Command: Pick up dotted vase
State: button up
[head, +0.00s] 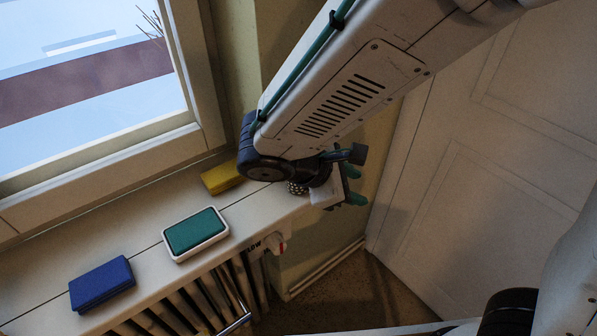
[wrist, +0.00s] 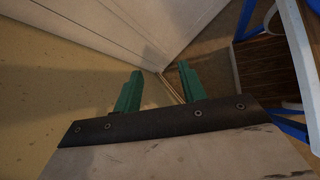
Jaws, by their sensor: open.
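A small dark object with pale dots, which looks like the dotted vase (head: 297,188), stands near the right end of the window sill in the head view. My arm hides most of it, and its full shape cannot be told. My gripper (head: 354,185) is just to the right of it, past the sill's end, with its green fingers pointing right, away from the vase. In the wrist view my gripper (wrist: 160,72) is open with nothing between its fingers. The vase does not show in the wrist view.
On the sill (head: 140,235) lie a yellow block (head: 222,177), a green-topped white box (head: 195,233) and a blue box (head: 101,284). A radiator (head: 205,300) with a knob (head: 275,243) is below. A white door (head: 490,160) stands right. The wrist view shows a blue-framed item (wrist: 297,60).

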jog(key=w+a+f+n+t+y, duration=0.1)
jog(key=w+a+f+n+t, duration=0.2)
jog(key=w+a+n+t, duration=0.7)
jog(key=w, duration=0.1)
jog(key=w+n+g, duration=0.1)
jog(key=w+d+f+n, duration=0.1)
jog(key=w, duration=0.1)
jog(key=shift+g, duration=0.3)
jog(key=shift+w+d+f, duration=0.2)
jog(key=shift+w+d, duration=0.05)
jog(key=shift+w, duration=0.2)
grip_shut()
jog(key=shift+r, duration=0.1)
